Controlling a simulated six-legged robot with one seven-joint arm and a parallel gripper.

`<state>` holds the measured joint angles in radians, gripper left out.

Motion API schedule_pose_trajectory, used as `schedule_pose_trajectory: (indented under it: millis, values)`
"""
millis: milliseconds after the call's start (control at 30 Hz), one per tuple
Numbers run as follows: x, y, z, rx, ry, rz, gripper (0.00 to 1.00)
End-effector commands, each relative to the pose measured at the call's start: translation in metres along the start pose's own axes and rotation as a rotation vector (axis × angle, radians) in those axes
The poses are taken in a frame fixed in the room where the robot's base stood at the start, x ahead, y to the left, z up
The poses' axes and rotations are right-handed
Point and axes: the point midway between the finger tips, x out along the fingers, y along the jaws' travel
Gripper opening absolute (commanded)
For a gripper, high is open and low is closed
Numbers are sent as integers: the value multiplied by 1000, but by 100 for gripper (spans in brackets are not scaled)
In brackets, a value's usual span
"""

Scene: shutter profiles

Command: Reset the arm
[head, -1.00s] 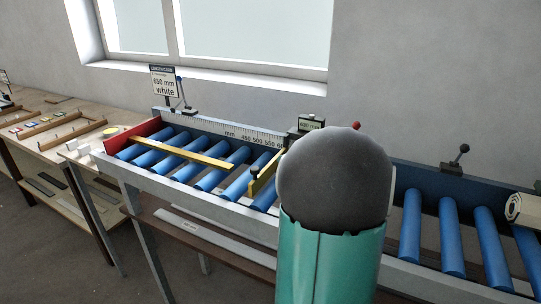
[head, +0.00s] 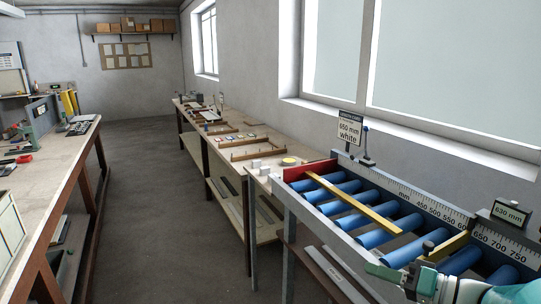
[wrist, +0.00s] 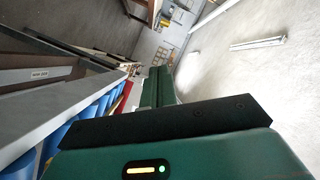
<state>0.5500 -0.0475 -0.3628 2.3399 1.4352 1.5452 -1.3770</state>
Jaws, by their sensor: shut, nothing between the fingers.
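My gripper (head: 384,272) shows at the lower right of the head view, in front of the near rail of the roller bench. Its green fingers point left and are shut and empty. In the wrist view the closed fingers (wrist: 158,86) stick out past the dark palm bar, with nothing held. Most of my arm is outside the head view.
The roller bench (head: 327,222) has blue rollers, a yellow strip (head: 352,204) lying across them and a yellow stop (head: 446,246). A display (head: 510,212) reads 630 mm; a sign (head: 349,131) reads 650 mm white. A workbench (head: 45,190) stands left; the aisle floor (head: 150,190) is clear.

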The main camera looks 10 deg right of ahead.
Motion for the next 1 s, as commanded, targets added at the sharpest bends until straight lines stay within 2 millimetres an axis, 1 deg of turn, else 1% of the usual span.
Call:
schedule_pose_trajectory:
  millis: [33,67,100,167,200,300,400,500,633,700,800,1000]
  values:
    - [19,-17,24,28,-126,13,0]
    - [27,-24,39,50,-199,36,0]
    - [36,-32,58,72,-293,73,0]
    - [45,-42,86,91,-422,144,0]
    - [48,-47,104,92,-499,201,0]
    - [48,-55,139,63,-646,367,0]
    - [42,-59,162,-15,-727,551,0]
    - [34,-63,170,-130,-731,726,0]
    - [28,-70,165,-284,-657,887,0]
    - [27,-74,159,-346,-609,934,0]
    - [26,-78,155,-394,-564,968,0]
    - [26,-78,153,-402,-553,978,0]
